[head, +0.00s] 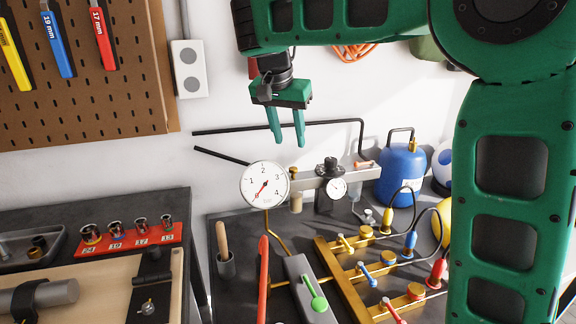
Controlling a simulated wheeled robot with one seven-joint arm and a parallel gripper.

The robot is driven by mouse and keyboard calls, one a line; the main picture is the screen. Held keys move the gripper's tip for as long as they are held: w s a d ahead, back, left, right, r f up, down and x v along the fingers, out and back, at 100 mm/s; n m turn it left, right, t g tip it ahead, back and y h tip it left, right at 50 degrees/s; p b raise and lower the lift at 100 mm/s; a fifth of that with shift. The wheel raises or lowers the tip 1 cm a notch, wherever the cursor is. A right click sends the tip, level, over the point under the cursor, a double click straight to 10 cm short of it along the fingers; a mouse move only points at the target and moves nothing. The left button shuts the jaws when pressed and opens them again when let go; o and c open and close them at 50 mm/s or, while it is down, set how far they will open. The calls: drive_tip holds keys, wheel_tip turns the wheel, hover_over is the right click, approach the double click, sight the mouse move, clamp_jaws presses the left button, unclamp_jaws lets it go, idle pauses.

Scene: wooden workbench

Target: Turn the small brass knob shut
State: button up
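A small brass knob (295,173) stands at the left end of a grey metal bar (310,183), just right of a large round white gauge (265,185). I cannot tell from here how far it is turned. A black regulator with a smaller gauge (337,187) sits on the same bar to its right. My gripper (287,142) hangs in the air above the knob in the picture, fingers pointing down. Its two green fingers are apart with nothing between them. It does not touch the knob.
A brass manifold (345,276) with yellow, blue and red handles lies at front right. A green lever (315,294) and red bar (263,280) are left of it. A blue gas bottle (401,175) stands behind. Black pipes (280,127) run along the wall.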

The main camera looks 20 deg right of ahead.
sight(292, 168)
drive_tip(key=x, duration=1)
drive_tip(key=shift+w+a+f, duration=0.2)
drive_tip(key=shift+f, duration=0.05)
clamp_jaws()
drive_tip(key=shift+a, duration=0.25)
drive_tip(key=shift+d, duration=0.1)
